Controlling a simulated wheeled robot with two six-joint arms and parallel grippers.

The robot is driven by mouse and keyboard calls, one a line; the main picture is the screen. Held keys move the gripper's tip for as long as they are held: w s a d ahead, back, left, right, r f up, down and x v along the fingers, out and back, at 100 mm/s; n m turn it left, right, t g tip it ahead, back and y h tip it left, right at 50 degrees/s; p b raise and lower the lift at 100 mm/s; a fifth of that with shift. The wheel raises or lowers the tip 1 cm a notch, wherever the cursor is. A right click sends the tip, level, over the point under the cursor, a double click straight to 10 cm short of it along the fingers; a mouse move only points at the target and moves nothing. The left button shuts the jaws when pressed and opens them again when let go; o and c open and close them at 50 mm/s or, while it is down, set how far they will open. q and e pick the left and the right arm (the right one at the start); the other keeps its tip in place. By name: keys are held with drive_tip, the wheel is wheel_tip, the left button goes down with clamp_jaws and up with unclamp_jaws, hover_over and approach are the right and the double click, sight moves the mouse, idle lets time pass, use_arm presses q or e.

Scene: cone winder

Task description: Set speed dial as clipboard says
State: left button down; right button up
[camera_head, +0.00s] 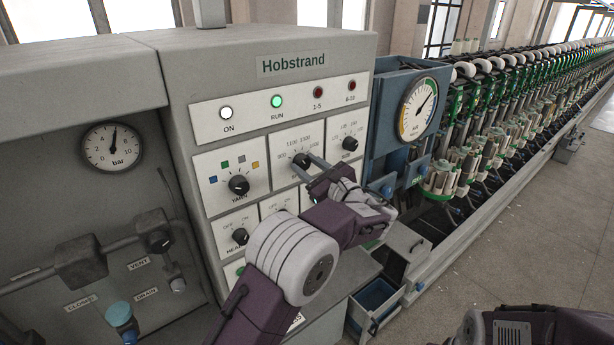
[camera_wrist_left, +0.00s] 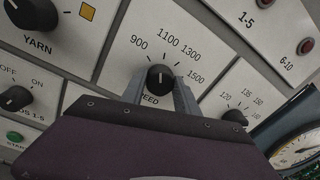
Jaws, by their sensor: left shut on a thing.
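The speed dial (camera_head: 301,159) is a black knob on a white panel of the grey cabinet. In the left wrist view the knob (camera_wrist_left: 160,77) has a scale from 900 to 1500, and its white mark points up, roughly toward 1100. My left gripper (camera_head: 304,166) is shut on the knob, one finger on each side, as the left wrist view (camera_wrist_left: 161,88) also shows. The gripper hides part of the SPEED label. No clipboard can be made out in these frames. My right gripper's fingers are not in view.
The yarn dial (camera_head: 239,185) is left of the speed dial, and another dial (camera_head: 350,143) is to its right. Lamps (camera_head: 277,101) line the panel above; RUN glows green. A blue gauge box (camera_head: 390,95) juts out at right. Open floor (camera_head: 540,220) lies farther right.

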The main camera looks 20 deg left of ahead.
use_arm(q)
drive_tip(key=n+b, duration=0.2)
drive_tip(key=f+n+b, duration=0.1)
drive_tip(key=b, duration=0.2)
drive_tip(key=shift+n+b, duration=0.3)
drive_tip(key=shift+n, duration=0.1)
drive_tip(key=shift+r+n+b, duration=0.3)
drive_tip(key=shift+n+b, duration=0.7)
drive_tip(key=shift+b, duration=0.15)
drive_tip(key=c, duration=0.9)
unclamp_jaws()
drive_tip(key=shift+d, duration=0.1)
drive_tip(key=b+v, duration=0.2)
drive_tip(key=v, duration=0.7)
drive_tip(key=shift+b, duration=0.35)
